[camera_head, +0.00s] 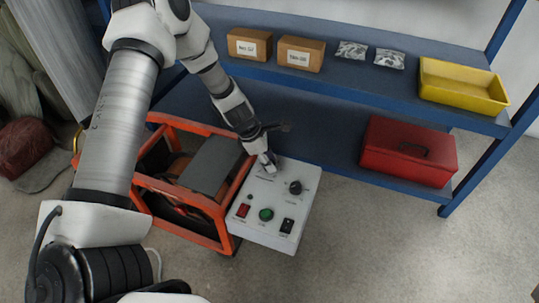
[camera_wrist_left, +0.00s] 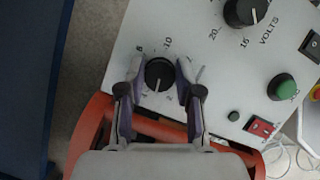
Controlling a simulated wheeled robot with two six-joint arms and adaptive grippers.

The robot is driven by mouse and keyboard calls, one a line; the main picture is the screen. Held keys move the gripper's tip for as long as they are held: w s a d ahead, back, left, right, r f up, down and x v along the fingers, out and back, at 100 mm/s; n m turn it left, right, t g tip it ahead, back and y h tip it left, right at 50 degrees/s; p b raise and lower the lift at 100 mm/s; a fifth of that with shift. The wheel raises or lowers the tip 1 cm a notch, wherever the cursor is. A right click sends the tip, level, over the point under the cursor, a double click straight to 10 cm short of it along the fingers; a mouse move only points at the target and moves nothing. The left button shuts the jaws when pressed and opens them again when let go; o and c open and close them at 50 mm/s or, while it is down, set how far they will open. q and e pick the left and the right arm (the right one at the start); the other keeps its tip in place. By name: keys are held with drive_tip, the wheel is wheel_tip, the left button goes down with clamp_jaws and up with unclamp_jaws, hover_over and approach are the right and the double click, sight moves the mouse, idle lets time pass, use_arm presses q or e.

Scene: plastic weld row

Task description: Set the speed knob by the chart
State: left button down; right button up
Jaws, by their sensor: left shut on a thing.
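The white control panel (camera_head: 275,212) is on the front of an orange-framed machine. My left gripper (camera_head: 269,166) reaches down to its upper left part. In the left wrist view my left gripper (camera_wrist_left: 160,68) is shut on a black knob (camera_wrist_left: 160,75), one finger on each side. The knob's white mark points down in that picture, near the small figures 2 and 4; a 10 shows at the opposite side. I cannot read the knob's name. In the head view the gripper hides this knob. No chart can be made out. My right gripper is not in view.
A second black knob (camera_head: 295,187), labelled VOLTS, is beside it. A red switch (camera_head: 243,210), green button (camera_head: 266,214) and black switch (camera_head: 287,225) are lower down. A blue shelf behind holds cartons (camera_head: 300,53), a yellow bin (camera_head: 462,87) and a red toolbox (camera_head: 408,150).

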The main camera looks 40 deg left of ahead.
use_arm(q)
drive_tip(key=m+g+p, duration=0.1)
drive_tip(key=m+p, duration=0.1)
drive_tip(key=m, duration=0.1)
drive_tip(key=shift+r+m+h+p, duration=0.15)
drive_tip(key=shift+m+h+p, duration=0.15)
drive_tip(key=shift+p, duration=0.1)
drive_tip(key=m+g+p, duration=0.1)
drive_tip(key=m+p, duration=0.1)
drive_tip(key=m, duration=0.1)
drive_tip(key=shift+m+g, duration=0.3)
drive_tip(key=shift+g, duration=0.1)
drive_tip(key=m+g+p, duration=0.1)
drive_tip(key=m, duration=0.2)
drive_tip(key=shift+m, duration=0.3)
drive_tip(key=shift+w+f+m+g+y+p, duration=0.15)
drive_tip(key=shift+m+g, duration=0.25)
drive_tip(key=shift+m, duration=0.5)
drive_tip(key=shift+s+f+m+g+y+p, duration=0.15)
drive_tip(key=shift+m+g+y, duration=0.2)
drive_tip(key=shift+m, duration=0.55)
drive_tip(key=shift+w+r, duration=0.1)
drive_tip(key=c, duration=0.8)
unclamp_jaws()
